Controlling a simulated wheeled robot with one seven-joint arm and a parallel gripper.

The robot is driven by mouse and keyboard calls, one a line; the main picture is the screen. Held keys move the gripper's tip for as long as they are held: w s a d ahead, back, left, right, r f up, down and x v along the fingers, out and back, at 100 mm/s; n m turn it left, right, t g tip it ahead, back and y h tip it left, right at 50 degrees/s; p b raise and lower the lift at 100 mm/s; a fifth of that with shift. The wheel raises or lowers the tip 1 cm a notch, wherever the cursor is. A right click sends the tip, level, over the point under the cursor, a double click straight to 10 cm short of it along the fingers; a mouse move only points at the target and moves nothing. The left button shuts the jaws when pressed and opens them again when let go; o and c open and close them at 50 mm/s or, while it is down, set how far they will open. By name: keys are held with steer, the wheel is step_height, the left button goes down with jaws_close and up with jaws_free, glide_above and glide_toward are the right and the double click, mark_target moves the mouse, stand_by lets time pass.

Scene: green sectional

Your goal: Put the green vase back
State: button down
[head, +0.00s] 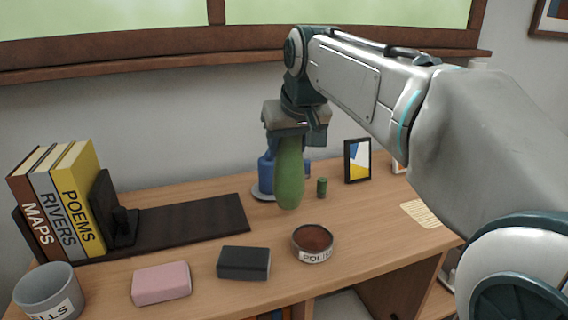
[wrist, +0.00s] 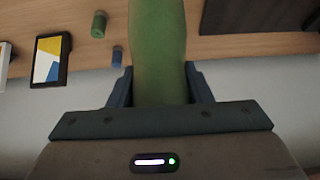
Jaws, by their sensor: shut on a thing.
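The green vase (head: 289,175) hangs upright below my gripper (head: 288,133) in the head view. The gripper is shut on its upper end. The vase's lower end is in front of the desk's back part; I cannot tell whether it touches the desk. In the wrist view the vase (wrist: 158,50) runs between the two dark fingers (wrist: 158,88), and its far end is out of frame.
On the desk (head: 350,225) stand a blue object (head: 266,172), partly hidden behind the vase, a small green cylinder (head: 322,187), a picture frame (head: 357,160), a polish tin (head: 313,243), a black block (head: 243,263), a pink block (head: 161,283), a grey pot (head: 48,292) and books (head: 82,195).

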mark_target(284, 165)
steer(key=shift+a+f, duration=0.3)
steer(key=shift+a, duration=0.05)
steer(key=shift+f, duration=1.85)
steer(key=c, duration=1.1)
jaws_free()
steer(key=shift+f, duration=0.25)
steer(key=shift+c, duration=0.2)
steer(key=o, duration=0.4)
steer(key=shift+r, duration=0.1)
